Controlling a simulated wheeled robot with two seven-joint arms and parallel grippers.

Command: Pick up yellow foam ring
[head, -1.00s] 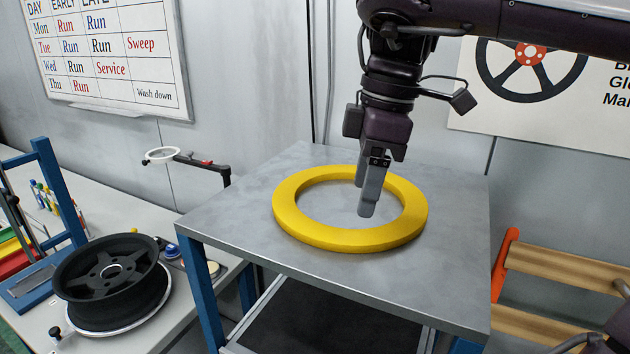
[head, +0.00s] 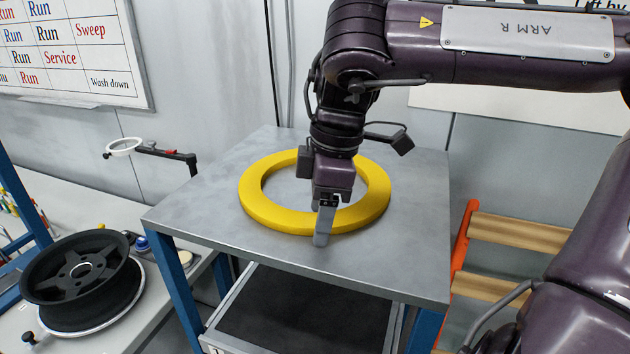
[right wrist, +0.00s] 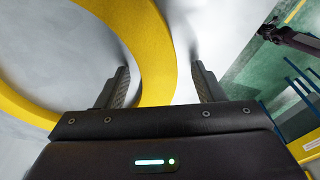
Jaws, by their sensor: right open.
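The yellow foam ring (head: 255,203) lies flat on the grey metal table top (head: 400,250). My right gripper (head: 320,226) points down at the ring's near side, jaws open. One finger is inside the ring's hole and the other is just outside its near rim. In the right wrist view the ring's band (right wrist: 152,50) passes between the two open fingers of my right gripper (right wrist: 160,70), closer to the left one. I cannot tell whether either finger touches the foam. My left gripper is not in view.
A black wheel (head: 80,275) rests on the bench at the left. A ring-shaped magnifier (head: 123,147) on an arm stands behind it. An orange-framed rack with wooden bars (head: 515,232) is right of the table. The table top around the ring is clear.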

